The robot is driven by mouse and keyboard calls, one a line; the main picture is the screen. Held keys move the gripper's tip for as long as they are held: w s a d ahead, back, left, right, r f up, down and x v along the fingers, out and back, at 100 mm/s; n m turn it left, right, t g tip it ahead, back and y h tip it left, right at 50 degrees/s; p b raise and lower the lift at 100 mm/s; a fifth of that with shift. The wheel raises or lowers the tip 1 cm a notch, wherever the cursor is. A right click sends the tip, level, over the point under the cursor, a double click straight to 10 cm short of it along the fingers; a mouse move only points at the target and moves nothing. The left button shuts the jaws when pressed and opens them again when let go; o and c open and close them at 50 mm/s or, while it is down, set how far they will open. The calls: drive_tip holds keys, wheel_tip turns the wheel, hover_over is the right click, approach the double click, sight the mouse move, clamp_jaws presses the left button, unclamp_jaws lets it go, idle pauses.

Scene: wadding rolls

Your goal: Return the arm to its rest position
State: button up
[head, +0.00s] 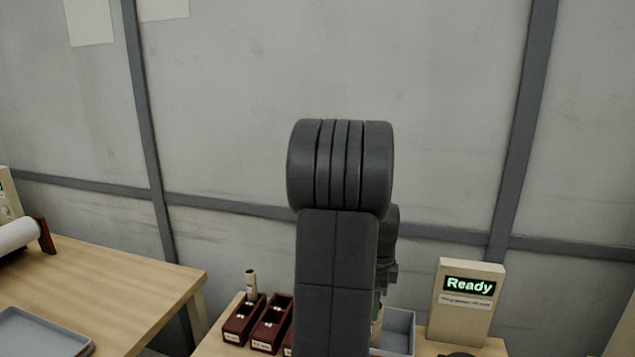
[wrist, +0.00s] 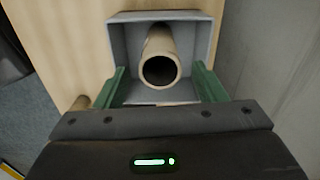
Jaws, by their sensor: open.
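My arm stands upright in the middle of the head view and covers most of my gripper there. In the wrist view my gripper (wrist: 160,82) is open, with its two green fingers spread apart. A hollow tan roll (wrist: 159,72) shows between and beyond the fingers, its open end towards the camera, with gaps on both sides. The roll is in a grey bin (wrist: 119,40). The same bin shows in the head view (head: 402,330), partly hidden behind my arm.
A "Ready" display (head: 467,305) stands at right. A wooden table (head: 130,285) at left holds a grey tray (head: 40,335) and a white roll (head: 18,237).

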drive_tip(key=shift+w+f, duration=0.1)
drive_tip(key=shift+f, duration=0.6)
drive_tip(key=shift+r, duration=0.55)
